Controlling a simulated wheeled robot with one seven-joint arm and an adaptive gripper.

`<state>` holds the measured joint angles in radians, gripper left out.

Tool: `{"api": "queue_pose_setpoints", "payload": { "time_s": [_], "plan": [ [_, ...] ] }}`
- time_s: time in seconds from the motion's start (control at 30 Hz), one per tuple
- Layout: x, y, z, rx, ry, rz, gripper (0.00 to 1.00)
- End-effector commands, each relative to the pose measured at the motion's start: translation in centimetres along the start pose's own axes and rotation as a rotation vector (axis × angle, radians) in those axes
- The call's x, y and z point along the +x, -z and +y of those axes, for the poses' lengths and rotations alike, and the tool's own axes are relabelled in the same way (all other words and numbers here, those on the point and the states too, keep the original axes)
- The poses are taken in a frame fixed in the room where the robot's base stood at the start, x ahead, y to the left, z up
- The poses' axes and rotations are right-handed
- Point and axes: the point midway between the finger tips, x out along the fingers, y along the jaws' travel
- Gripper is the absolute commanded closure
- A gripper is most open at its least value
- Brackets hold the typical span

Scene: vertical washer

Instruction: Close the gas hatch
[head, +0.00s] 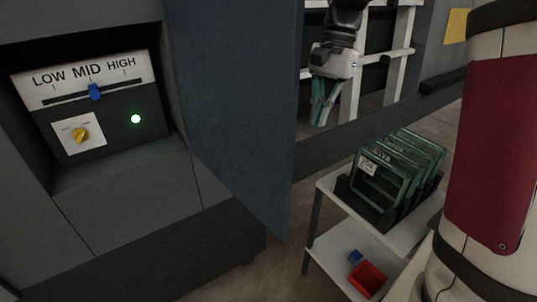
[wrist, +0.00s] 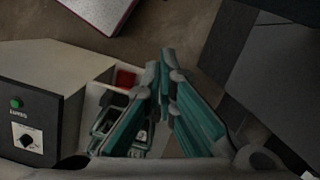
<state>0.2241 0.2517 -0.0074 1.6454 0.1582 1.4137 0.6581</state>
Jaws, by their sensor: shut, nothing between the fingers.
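A large blue-grey panel (head: 232,110), which looks like the hatch door, stands swung out from the machine in the middle of the head view. Its hinge and any handle are not clear. My gripper (head: 318,122) is to the right of the panel's edge, apart from it in the picture, with its fingers pointing down. In the wrist view my gripper (wrist: 160,62) has its teal-padded fingertips together, with nothing between them. A dark panel (wrist: 270,50) shows at the upper right there; I cannot tell whether it is the same door.

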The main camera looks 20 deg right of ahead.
Motion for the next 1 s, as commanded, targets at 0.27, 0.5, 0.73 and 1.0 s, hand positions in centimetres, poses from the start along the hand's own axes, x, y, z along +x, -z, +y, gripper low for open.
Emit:
{"api": "queue_pose_setpoints", "payload": {
  "time_s": [0.27,0.5,0.73,1.0],
  "plan": [
    [1.7,0.7,-0.3,0.029,-0.009,-0.021,1.00],
    [6.0,0.5,-0.2,0.028,-0.010,-0.023,1.00],
    [10.5,0.4,-0.2,0.027,-0.009,-0.022,1.00],
    [11.2,-2.8,-0.3,0.025,-0.006,-0.019,1.00]
  ]
}}
